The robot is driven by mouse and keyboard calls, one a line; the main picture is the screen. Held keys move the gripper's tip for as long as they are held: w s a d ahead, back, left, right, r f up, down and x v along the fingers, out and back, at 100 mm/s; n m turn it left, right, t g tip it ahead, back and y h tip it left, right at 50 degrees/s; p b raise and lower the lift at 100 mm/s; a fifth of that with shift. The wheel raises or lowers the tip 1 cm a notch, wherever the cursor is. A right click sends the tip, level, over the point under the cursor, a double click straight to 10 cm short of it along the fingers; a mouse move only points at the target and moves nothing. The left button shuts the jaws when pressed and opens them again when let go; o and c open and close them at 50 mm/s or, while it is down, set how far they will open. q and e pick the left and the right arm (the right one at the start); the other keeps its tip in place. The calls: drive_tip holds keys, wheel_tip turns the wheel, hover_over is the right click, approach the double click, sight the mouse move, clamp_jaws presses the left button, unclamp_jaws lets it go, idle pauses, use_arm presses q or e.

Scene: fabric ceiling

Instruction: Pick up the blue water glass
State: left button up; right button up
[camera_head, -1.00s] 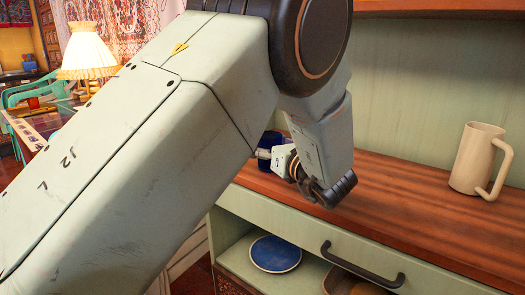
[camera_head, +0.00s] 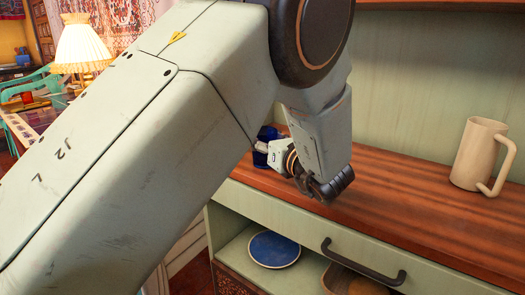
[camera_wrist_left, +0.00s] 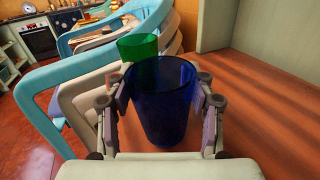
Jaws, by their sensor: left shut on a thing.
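The blue water glass (camera_wrist_left: 162,108) stands upright between the fingers of my left gripper (camera_wrist_left: 162,103) in the left wrist view, with a finger pressed to each side. My left gripper is shut on it. In the head view only a dark blue part of the glass (camera_head: 262,155) shows, beside my left gripper (camera_head: 268,154) at the left end of the wooden counter (camera_head: 420,212). My left arm hides most of both there. I cannot tell whether the glass touches the counter. My right gripper is in neither view.
A beige mug (camera_head: 479,152) stands on the counter at the right. A blue plate (camera_head: 274,249) lies on the shelf below, near a dark handle (camera_head: 362,266). A green cup (camera_wrist_left: 138,46) and stacked chairs (camera_wrist_left: 85,95) are beyond the glass. The counter's middle is clear.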

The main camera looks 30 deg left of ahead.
use_arm(q)
drive_tip(key=c, duration=0.5)
drive_tip(key=shift+c, duration=0.2)
